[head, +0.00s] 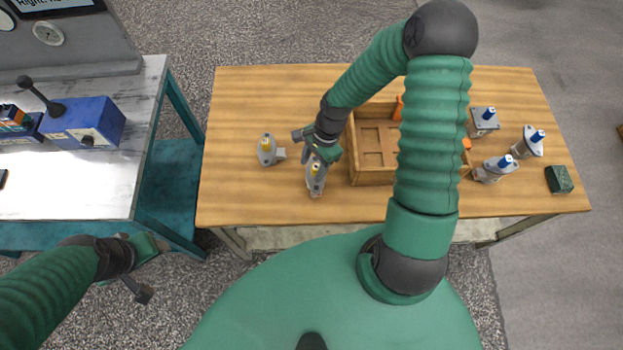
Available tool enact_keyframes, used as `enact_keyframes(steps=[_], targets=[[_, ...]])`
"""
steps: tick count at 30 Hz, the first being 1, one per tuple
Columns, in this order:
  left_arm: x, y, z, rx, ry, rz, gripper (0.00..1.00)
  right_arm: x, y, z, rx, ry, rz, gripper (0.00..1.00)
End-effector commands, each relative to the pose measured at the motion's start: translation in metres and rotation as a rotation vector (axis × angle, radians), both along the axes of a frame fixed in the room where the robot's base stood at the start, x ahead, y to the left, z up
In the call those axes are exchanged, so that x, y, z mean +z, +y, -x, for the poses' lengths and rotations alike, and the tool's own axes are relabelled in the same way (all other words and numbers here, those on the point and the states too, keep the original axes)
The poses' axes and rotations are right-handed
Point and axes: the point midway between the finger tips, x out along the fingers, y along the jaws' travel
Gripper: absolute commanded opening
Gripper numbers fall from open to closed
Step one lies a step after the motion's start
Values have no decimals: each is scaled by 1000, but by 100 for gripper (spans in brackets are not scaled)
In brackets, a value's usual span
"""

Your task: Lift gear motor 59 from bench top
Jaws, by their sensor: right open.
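Two grey motors with yellow shafts stand on the wooden bench top (250,95), left of the tray. One motor (266,150) is further left and clear of my arm. The other motor (315,182) is right below my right gripper (312,152), which is open with its jaws over or beside the motor's upper end; contact cannot be told. No number can be read, so I cannot tell which motor is 59. My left gripper (152,270) is low at the left, away from the bench, with its fingers apart and empty.
A wooden tray (371,178) with compartments stands mid-bench, partly hidden by my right arm. Several motors with blue shafts (484,121) and a dark green block (559,179) are at the right. A metal table (60,185) with a blue box (85,122) is at the left.

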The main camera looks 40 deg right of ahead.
Motion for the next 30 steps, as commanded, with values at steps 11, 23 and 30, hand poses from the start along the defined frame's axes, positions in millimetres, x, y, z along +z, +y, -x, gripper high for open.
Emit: enact_keyframes(steps=[11,23,30], targets=[[-1,-1,0,-2,0,1,54,-18,4,1,-2,2,-1,48],[-1,0,0,-1,0,0,54,-18,5,1,-2,1,0,0],[-1,0,0,-2,0,0,54,-18,3,1,-1,0,-2,0]])
